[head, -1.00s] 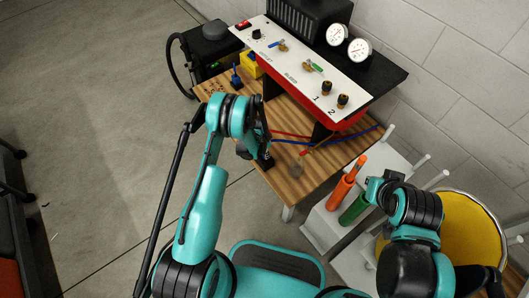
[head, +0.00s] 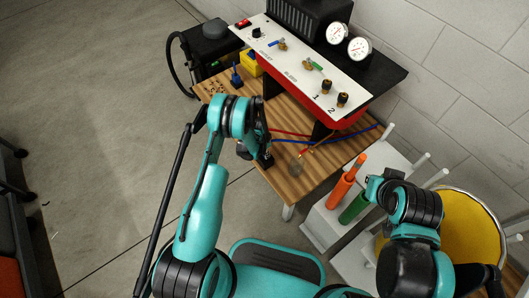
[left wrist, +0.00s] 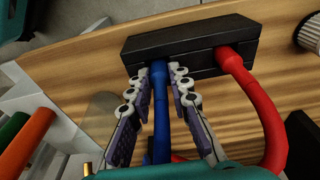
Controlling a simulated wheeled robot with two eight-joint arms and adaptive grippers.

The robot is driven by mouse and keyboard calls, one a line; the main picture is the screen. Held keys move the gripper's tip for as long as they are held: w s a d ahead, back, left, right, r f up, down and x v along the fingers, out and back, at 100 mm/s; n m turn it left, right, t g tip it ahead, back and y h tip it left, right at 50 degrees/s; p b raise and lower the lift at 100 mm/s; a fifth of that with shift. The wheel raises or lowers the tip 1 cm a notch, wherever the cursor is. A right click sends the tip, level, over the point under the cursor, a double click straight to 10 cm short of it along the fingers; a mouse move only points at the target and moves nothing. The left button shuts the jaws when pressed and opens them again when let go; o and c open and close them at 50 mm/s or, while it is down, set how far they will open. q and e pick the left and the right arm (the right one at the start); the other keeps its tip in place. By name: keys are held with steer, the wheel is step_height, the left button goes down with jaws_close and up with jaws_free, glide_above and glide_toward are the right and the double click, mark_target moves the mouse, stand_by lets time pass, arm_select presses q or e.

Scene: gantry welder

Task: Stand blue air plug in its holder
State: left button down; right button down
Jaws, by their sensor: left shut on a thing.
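In the left wrist view my left gripper (left wrist: 160,100) is shut on the blue air plug (left wrist: 160,78), with one finger on each side. The plug's tip meets the front face of a black block (left wrist: 185,50); I cannot tell how deep it sits. A blue hose (left wrist: 162,145) runs back from the plug between the fingers. In the head view my left gripper (head: 263,160) is low over the wooden table's front edge, and its plug is hidden. My right gripper (head: 376,186) is by the coloured tubes at the right; its finger state is unclear.
A red plug (left wrist: 228,58) with a red hose sits at the block's right part. The red and white gauge panel (head: 300,65) overhangs the table (head: 290,175). A blue upright piece (head: 236,78) and a yellow block (head: 251,64) stand at the table's left. Orange (head: 346,182) and green (head: 354,208) tubes are nearby.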

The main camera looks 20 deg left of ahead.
arm_select(q)
steer(key=c, duration=1.3)
jaws_free()
steer(key=shift+f, duration=0.25)
steer(key=shift+r, duration=0.15)
steer(key=r, duration=0.4)
steer(key=s+r, duration=0.1)
steer(key=r, duration=0.2)
steer(key=a+r, duration=0.1)
steer(key=r, duration=0.3)
steer(key=shift+s+r, duration=0.25)
steer(key=shift+r, duration=0.1)
